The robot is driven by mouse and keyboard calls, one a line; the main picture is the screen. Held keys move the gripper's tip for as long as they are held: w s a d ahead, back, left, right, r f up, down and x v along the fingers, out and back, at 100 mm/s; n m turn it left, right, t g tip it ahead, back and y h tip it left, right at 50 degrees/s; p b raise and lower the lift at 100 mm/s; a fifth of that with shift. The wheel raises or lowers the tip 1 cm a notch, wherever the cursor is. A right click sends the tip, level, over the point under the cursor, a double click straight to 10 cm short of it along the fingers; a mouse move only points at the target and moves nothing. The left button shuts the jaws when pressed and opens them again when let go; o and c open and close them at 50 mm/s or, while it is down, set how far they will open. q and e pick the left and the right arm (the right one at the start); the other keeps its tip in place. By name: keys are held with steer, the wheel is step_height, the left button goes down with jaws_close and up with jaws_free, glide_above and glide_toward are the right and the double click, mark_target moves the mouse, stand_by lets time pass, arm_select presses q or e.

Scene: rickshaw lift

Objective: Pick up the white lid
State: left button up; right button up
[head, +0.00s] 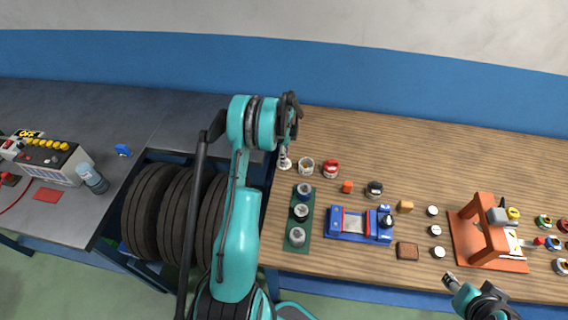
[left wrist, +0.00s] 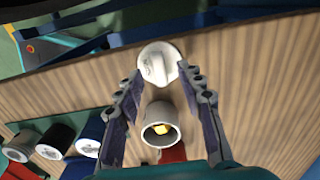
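The white lid (head: 285,164) lies on the wooden table near its left edge, below my left gripper (head: 285,150) in the head view. In the left wrist view the round lid (left wrist: 158,63), with a raised bar across it, lies just beyond and between the fingertips. My left gripper (left wrist: 162,78) is open, with its fingers spread apart and nothing between them held. My right gripper (head: 452,281) is at the table's front edge at the lower right; its fingers are too small to read.
A white cup (head: 306,166) with something yellow inside stands close to the lid; it also shows between the fingers in the left wrist view (left wrist: 160,128). A red can (head: 331,169) stands beside it. Several jars stand on a green mat (head: 290,243). A blue fixture (head: 350,225) is nearby.

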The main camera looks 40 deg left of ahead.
arm_select(q)
steer(key=shift+f, duration=0.75)
jaws_close()
steer(key=shift+r, duration=0.1)
